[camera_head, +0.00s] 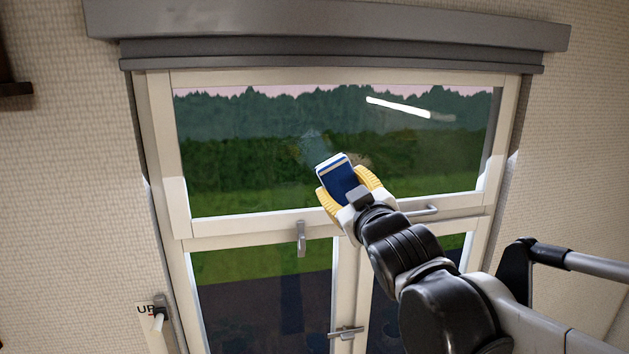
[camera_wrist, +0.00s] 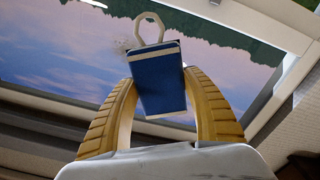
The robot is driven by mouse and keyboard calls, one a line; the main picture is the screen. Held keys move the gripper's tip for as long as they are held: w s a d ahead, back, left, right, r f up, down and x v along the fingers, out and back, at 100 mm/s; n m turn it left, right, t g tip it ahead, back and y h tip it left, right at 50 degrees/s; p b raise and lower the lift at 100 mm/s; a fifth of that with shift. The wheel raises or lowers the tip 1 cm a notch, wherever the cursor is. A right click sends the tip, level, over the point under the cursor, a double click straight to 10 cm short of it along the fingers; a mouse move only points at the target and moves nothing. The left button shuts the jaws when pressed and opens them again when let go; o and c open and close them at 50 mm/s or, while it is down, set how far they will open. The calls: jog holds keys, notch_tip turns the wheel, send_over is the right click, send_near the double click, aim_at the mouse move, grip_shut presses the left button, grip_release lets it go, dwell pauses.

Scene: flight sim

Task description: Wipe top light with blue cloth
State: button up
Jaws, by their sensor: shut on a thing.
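The top light (camera_head: 235,150) is the wide upper pane in a white frame; it also shows in the wrist view (camera_wrist: 60,45). A pale smudge (camera_head: 312,148) marks the glass near its middle, just up and left of my gripper. My gripper (camera_head: 347,190) has yellow fingers and is shut on the blue cloth (camera_head: 341,184), a flat blue piece with white edges. In the wrist view the cloth (camera_wrist: 159,85) stands between both fingers. The cloth is in front of the lower middle of the pane; I cannot tell whether it touches the glass.
A grey blind housing (camera_head: 330,30) runs above the frame. A handle (camera_head: 301,238) is on the rail below the pane, and a bar handle (camera_head: 422,211) lies right of my gripper. Lower glazed doors (camera_head: 265,290) are beneath. A switch lever (camera_head: 158,318) is at lower left.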

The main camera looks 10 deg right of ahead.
aim_at(338, 180)
jog(key=shift+w, duration=0.1)
dwell(0.3)
jog(key=w+b, duration=0.2)
jog(key=w, duration=0.5)
jog(key=shift+w+b, duration=0.3)
jog(key=shift+b, duration=0.1)
jog(key=shift+w, duration=0.75)
dwell(0.4)
jog(key=shift+s, duration=0.15)
jog(key=shift+s+p, duration=0.6)
jog(key=shift+s, duration=2.4)
jog(key=shift+s+p, duration=0.65)
jog(key=shift+s, duration=0.9)
jog(key=shift+w+f, duration=0.1)
jog(key=shift+w, duration=0.1)
